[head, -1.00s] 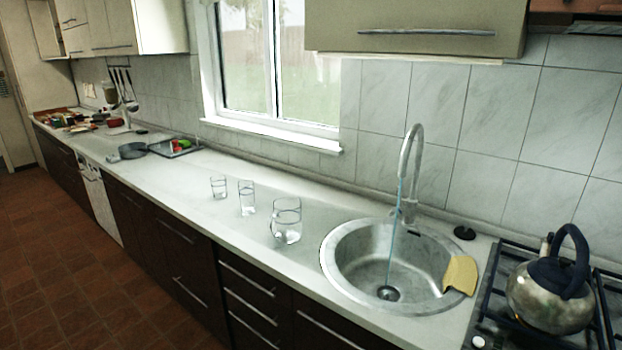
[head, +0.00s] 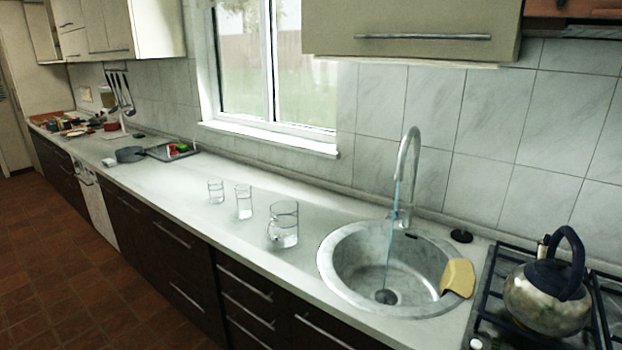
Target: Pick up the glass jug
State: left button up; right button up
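The glass jug (head: 284,225) stands upright on the pale countertop, just left of the round sink. It is clear, with a handle on its left side and what looks like water in its lower part. Two clear drinking glasses stand to its left, a taller one (head: 243,202) and a shorter one (head: 216,191). Neither of my grippers shows in the head view.
The sink (head: 335,283) has water running from its tap (head: 408,165) and a yellow cloth (head: 457,278) on its rim. A kettle (head: 545,300) stands on the hob at right. A pan (head: 130,155) and tray (head: 160,153) lie farther left. Counter (head: 200,222) before the glasses is clear.

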aim_at(284, 218)
jog(key=i+j+u, duration=0.2)
jog(key=i+u, duration=0.15)
jog(key=i+j+u, duration=0.15)
jog(key=i+u, duration=0.25)
jog(key=k, duration=0.05)
